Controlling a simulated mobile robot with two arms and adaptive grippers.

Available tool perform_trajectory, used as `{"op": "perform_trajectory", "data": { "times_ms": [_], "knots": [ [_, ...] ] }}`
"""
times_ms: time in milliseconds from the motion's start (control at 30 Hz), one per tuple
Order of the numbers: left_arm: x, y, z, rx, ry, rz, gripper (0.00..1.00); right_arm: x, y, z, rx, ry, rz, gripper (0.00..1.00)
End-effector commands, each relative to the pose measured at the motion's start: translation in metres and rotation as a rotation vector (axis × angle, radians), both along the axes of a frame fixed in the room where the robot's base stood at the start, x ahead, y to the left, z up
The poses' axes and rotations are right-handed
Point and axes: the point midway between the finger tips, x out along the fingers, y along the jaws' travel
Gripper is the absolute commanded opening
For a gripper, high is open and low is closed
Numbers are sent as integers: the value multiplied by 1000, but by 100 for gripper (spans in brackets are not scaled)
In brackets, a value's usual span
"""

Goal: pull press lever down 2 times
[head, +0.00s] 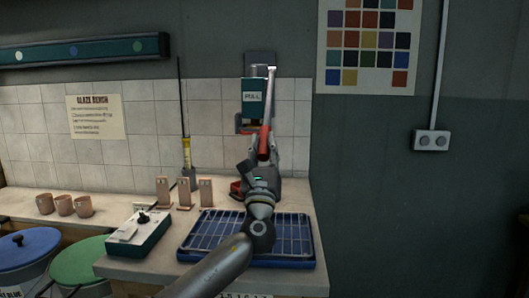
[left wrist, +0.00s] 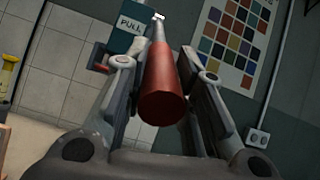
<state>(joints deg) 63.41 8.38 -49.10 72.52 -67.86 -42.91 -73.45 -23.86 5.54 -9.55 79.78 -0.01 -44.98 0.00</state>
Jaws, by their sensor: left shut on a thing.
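The press lever (head: 264,138) has a red grip and a metal rod rising to a wall-mounted unit with a teal "PULL" plate (head: 254,97). My left gripper (head: 263,160) is shut on the red grip, near its lower end. In the left wrist view the red grip (left wrist: 163,85) runs between the two fingers, and its round end faces the camera. The rod goes up past the PULL plate (left wrist: 130,26). The lever stands close to upright in the head view. My right gripper is in neither view.
A blue tray with a wire rack (head: 300,262) lies on the bench below my arm. A control box with a black knob (head: 140,232), several terracotta cups (head: 64,205) and tile stands (head: 184,193) are to the left.

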Motion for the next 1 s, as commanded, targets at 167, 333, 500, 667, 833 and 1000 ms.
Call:
{"op": "perform_trajectory", "data": {
  "times_ms": [167,333,500,667,833,1000],
  "knots": [
    [2,-1,-8,2,11,-1,0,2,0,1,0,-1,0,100],
    [2,-1,-8,3,11,-2,0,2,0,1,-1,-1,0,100],
    [2,-1,-8,2,10,-2,31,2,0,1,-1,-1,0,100],
    [1,-1,-8,2,10,-2,47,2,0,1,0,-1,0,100],
    [-7,-2,-13,3,7,-4,48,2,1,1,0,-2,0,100],
    [-29,-2,-27,0,7,-5,48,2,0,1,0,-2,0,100]
  ]
}}
